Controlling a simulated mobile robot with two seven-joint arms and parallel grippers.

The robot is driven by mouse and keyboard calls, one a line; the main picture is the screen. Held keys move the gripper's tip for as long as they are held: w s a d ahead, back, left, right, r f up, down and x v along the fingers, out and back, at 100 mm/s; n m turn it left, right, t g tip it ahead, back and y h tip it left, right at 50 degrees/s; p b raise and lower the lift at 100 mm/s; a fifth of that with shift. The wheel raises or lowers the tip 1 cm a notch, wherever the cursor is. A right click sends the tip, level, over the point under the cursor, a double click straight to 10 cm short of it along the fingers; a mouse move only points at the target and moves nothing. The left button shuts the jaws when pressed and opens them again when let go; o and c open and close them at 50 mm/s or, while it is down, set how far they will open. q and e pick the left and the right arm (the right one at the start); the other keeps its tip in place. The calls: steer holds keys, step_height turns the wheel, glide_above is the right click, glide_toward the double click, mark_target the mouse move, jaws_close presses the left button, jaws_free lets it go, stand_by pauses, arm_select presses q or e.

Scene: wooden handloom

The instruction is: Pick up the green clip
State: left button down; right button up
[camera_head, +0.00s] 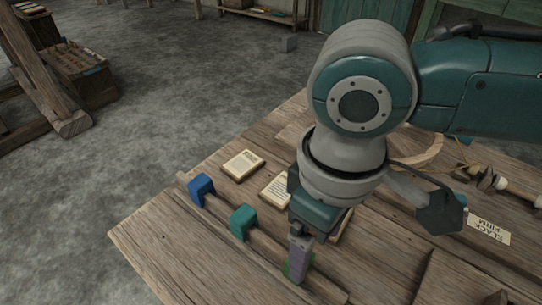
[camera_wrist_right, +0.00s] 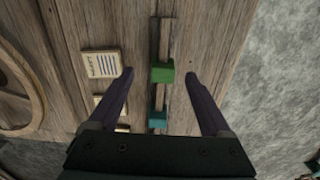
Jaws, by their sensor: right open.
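The green clip (camera_wrist_right: 163,73) sits on a narrow wooden strip (camera_wrist_right: 164,40) on the table. My right gripper (camera_wrist_right: 160,79) is open, with one finger on each side of the clip in the right wrist view and gaps between. In the head view my right gripper (camera_head: 299,264) points down over the clip and hides most of it; only green edges show. I cannot tell whether the fingers are down at the clip's height. My left gripper is not in view.
A teal clip (camera_head: 243,222) and a blue clip (camera_head: 201,190) sit on the same strip. Paper cards (camera_head: 242,165) lie behind it. A labelled card (camera_head: 489,229) and spools (camera_head: 487,178) lie at the right. The table's front left corner (camera_head: 150,240) is clear.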

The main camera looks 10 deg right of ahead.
mark_target(286, 272)
steer(key=f+b, duration=0.1)
steer(key=f, duration=0.1)
steer(key=f+b, duration=0.1)
steer(key=f, duration=0.1)
steer(key=a+f+b, duration=0.1)
steer(key=f, duration=0.1)
steer(key=shift+w+f+b, duration=0.25)
steer(key=shift+f+b, duration=0.05)
steer(key=shift+c, duration=0.3)
jaws_close()
